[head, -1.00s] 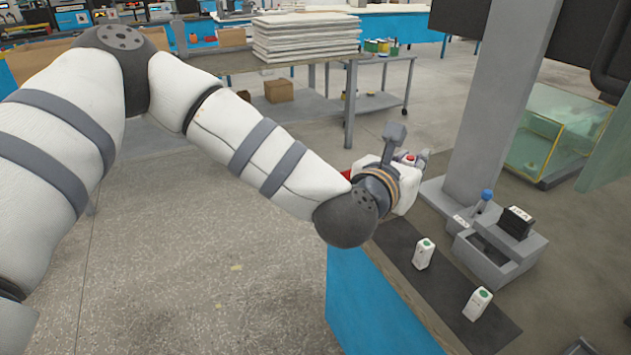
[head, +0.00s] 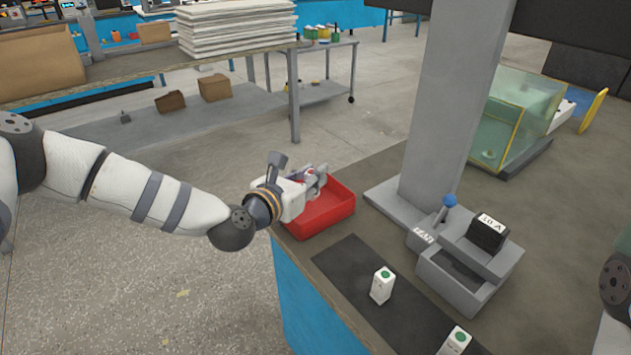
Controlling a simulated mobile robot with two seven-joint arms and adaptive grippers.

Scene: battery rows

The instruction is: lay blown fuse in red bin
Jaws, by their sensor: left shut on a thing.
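The red bin (head: 338,212) sits at the near left corner of the workbench, beside the grey column. My left gripper (head: 316,177) is above the bin, reaching in from the left. It is shut on the blown fuse, which is mostly hidden by the gripper's fingers and body. I cannot tell whether the fuse touches the bin. My right gripper is out of view; only a piece of my right arm shows at the right edge.
Two white fuses with green dots, one (head: 382,286) nearer the bin and one (head: 455,342) at the bottom edge, stand on a dark mat (head: 352,262). A grey fixture (head: 455,282) with a blue-knobbed lever (head: 449,201) and black block (head: 488,233) stands right of them. The grey column (head: 441,110) rises behind.

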